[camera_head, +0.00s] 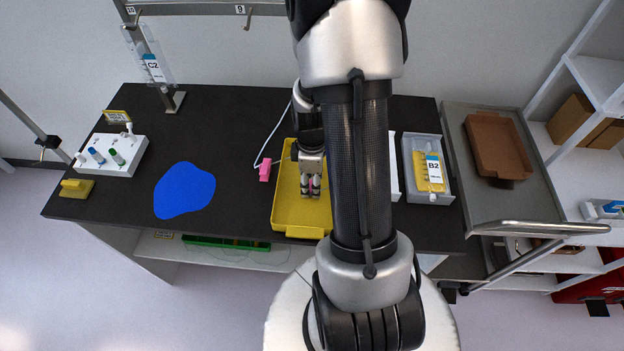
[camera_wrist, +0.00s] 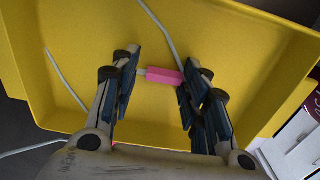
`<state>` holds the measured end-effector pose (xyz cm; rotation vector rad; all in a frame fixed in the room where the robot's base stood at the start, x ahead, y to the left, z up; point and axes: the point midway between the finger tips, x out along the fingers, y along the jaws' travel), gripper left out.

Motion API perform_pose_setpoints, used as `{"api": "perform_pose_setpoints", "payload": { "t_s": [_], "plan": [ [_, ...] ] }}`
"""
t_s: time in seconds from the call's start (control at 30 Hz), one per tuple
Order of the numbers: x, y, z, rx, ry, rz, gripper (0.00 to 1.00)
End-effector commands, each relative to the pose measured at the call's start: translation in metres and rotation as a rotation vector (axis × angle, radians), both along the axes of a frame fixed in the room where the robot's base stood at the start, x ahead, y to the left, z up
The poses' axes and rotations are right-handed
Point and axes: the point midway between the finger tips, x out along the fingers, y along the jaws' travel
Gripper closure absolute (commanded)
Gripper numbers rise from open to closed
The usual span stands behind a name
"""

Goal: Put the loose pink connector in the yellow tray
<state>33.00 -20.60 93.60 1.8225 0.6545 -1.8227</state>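A pink connector (camera_wrist: 165,76) with a pale tip lies crosswise between my gripper's fingertips in the wrist view, both ends seeming to touch the finger pads. My gripper (camera_head: 311,188) is over the yellow tray (camera_head: 287,217), pointing down, and appears partly closed on this connector. The tray floor (camera_wrist: 250,50) fills most of the wrist view. I cannot tell whether the connector touches the floor. Another pink connector (camera_head: 265,170) with a white cable lies on the dark table just left of the tray. My arm hides the tray's right part.
A blue patch (camera_head: 184,190) lies on the table to the left. A white rack (camera_head: 112,153) with coloured pieces stands at the far left. A grey tray (camera_head: 445,190) with a yellow B2 item is right of my arm, and a cart (camera_head: 467,200) is beyond it.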

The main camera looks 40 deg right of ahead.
Motion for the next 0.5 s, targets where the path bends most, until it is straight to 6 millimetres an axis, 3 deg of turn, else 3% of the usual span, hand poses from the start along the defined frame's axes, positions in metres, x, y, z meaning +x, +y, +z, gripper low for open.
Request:
{"api": "perform_pose_setpoints", "payload": {
  "t_s": [0.23, 0.5],
  "plan": [
    [0.0001, -0.0001, 0.0006, 0.0, 0.0, 0.0, 0.41],
    [0.0001, -0.0001, 0.0006, 0.0, 0.0, 0.0, 0.4]
  ]
}}
